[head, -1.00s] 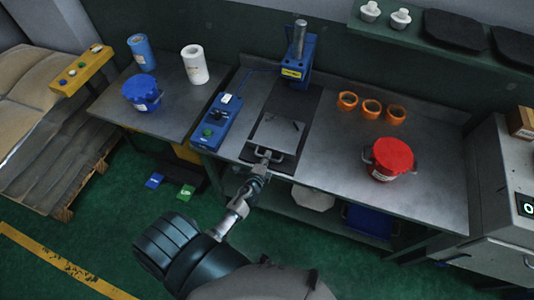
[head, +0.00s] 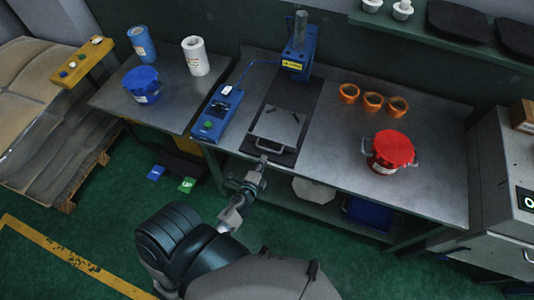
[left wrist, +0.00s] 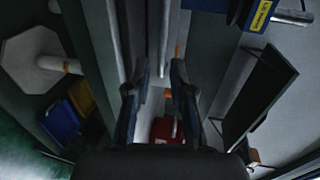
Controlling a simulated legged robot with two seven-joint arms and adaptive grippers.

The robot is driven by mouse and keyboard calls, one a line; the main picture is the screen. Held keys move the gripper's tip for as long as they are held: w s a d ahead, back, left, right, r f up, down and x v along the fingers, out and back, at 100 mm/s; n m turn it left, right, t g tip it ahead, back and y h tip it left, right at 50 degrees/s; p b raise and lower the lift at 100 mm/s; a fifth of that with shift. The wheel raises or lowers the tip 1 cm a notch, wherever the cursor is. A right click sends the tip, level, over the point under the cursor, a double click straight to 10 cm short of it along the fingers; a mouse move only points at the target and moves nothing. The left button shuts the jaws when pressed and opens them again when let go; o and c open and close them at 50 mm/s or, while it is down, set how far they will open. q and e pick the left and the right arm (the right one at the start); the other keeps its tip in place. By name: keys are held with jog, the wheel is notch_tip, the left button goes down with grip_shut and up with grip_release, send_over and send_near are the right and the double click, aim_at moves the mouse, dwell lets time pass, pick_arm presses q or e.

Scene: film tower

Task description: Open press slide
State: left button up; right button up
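The press slide (head: 277,127) is a flat grey plate on a dark base in front of the blue press (head: 298,65). Its handle (head: 268,147) is at the front, near the table edge. My left gripper (head: 262,161) is just in front of the handle, low at the table edge; a small gap seems to lie between them. In the left wrist view my left gripper (left wrist: 159,68) has its fingers apart, with nothing held between them. A dark plate (left wrist: 262,95) to their right may be the slide. My right gripper is not in view.
A blue control box (head: 217,113) stands left of the slide. Orange rings (head: 373,101) and a red bucket (head: 391,150) stand to the right on the metal table (head: 335,135). A blue bucket (head: 142,85) is on the left table. Table space right of the slide is clear.

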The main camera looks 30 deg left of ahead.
pick_arm(q)
jog(key=v, duration=0.4)
jog(key=shift+s+d+r, duration=0.1)
jog(key=shift+d+r, duration=0.05)
jog(key=shift+d, duration=0.3)
jog(key=shift+a, duration=0.2)
jog(key=s+d+f+n+g+h, duration=0.15)
jog(key=s+f, duration=0.25)
jog(key=f, duration=0.6)
jog(key=s+d+f+n+g, duration=0.2)
jog(key=s+f+n+g, duration=0.15)
jog(key=f, duration=0.65)
jog(key=s+d+f+n+g+h, duration=0.15)
jog(key=s+f, duration=0.25)
jog(key=f, duration=0.6)
jog(key=s+f+n+g, duration=0.3)
jog(key=s+f, duration=0.4)
jog(key=s, duration=0.4)
jog(key=s+f+n+g, duration=0.3)
jog(key=s+f, duration=0.3)
jog(key=s, duration=0.6)
jog(key=shift+d+f+g+h, duration=0.3)
jog(key=shift+d+f+g, duration=0.15)
jog(key=shift+g, duration=0.4)
